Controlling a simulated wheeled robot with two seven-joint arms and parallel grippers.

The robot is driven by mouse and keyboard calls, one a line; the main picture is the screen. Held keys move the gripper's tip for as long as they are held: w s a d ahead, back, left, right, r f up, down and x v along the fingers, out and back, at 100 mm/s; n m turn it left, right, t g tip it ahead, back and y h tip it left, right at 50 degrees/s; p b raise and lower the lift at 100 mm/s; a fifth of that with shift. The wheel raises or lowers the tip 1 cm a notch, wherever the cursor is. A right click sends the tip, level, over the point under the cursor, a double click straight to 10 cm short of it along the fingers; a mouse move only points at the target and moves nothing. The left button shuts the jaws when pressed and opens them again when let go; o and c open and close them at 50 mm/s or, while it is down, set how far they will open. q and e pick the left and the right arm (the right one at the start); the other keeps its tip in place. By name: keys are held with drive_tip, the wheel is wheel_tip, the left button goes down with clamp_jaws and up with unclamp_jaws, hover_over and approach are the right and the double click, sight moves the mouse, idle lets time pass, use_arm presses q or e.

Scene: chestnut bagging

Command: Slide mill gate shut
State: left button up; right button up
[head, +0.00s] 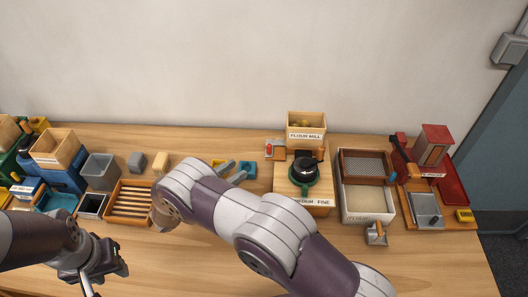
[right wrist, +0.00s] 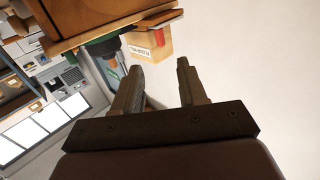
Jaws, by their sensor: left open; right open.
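The flour mill (head: 304,192) stands right of the table's middle, with its wooden hopper (head: 306,128) behind and a black knob on a green round part on top. A small plate with a red knob (head: 270,148) sticks out at the mill's left side; it looks like the gate, but I cannot tell how far it is out. My right gripper (head: 231,171) is open and empty, left of the mill and apart from it. In the right wrist view its fingers (right wrist: 159,66) point toward the labelled hopper (right wrist: 150,50). My left gripper (head: 100,262) is open at the lower left, away from the mill.
Right of the mill are a sieve and tray (head: 367,205), a metal scoop (head: 376,235) and a red machine (head: 434,146). A slatted wooden crate (head: 128,205), grey bin (head: 100,172) and blue container (head: 62,178) stand at left. My right arm hides part of the table.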

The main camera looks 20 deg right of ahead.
drive_tip(key=p, duration=0.4)
approach(276, 144)
drive_tip(key=d+r, duration=0.2)
drive_tip(key=d, duration=0.2)
drive_tip(key=shift+d, duration=0.35)
